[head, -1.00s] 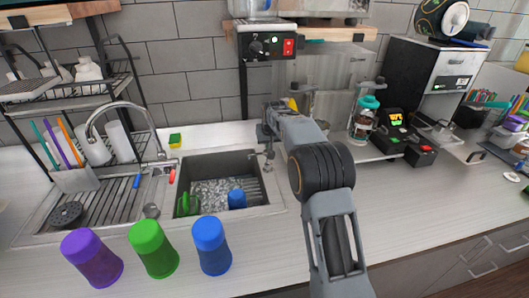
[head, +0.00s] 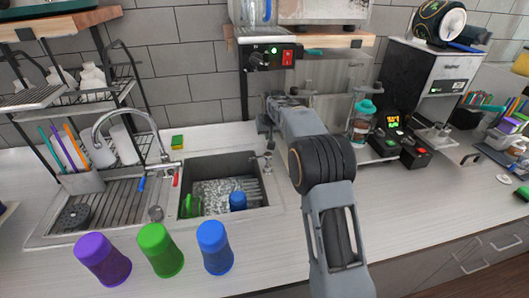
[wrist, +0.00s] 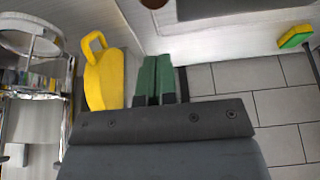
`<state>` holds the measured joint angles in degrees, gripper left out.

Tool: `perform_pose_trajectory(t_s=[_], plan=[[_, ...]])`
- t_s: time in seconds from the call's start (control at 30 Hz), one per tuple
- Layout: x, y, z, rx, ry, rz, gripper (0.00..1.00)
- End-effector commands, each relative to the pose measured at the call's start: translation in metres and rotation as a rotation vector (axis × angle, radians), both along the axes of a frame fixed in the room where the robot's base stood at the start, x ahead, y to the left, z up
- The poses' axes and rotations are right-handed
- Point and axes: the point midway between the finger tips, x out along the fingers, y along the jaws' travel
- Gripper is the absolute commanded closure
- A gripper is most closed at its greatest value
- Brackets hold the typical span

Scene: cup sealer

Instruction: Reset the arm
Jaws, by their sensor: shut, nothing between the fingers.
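My arm reaches forward over the counter in the head view, right of the sink. My gripper is at the far end of it, near the back wall, and its fingers are too small to make out there. In the wrist view, the two green fingers of my gripper (wrist: 157,80) lie side by side, shut and empty. A yellow object with a loop handle (wrist: 103,80) stands just left of the fingers in that view, apart from them as far as I can tell.
A sink (head: 223,212) and dish rack (head: 110,95) are left of my arm. Purple (head: 103,258), green (head: 160,249) and blue (head: 214,247) cups stand in front. A teal-lidded bottle (head: 361,122) and black machine (head: 425,85) are right. A sponge (head: 177,142) lies behind the sink.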

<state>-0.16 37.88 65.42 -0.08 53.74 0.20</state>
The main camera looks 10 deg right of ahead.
Motion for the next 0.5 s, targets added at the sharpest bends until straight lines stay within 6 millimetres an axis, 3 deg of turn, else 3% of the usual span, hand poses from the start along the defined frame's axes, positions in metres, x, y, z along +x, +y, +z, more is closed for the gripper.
perform_pose_trajectory(t_s=[0.37, 0.5], plan=[[0.0, 0.0, -0.002, 0.0, 0.001, -0.001, 1.0], [-0.013, 0.0, -0.025, 0.001, 0.057, -0.002, 1.0]])
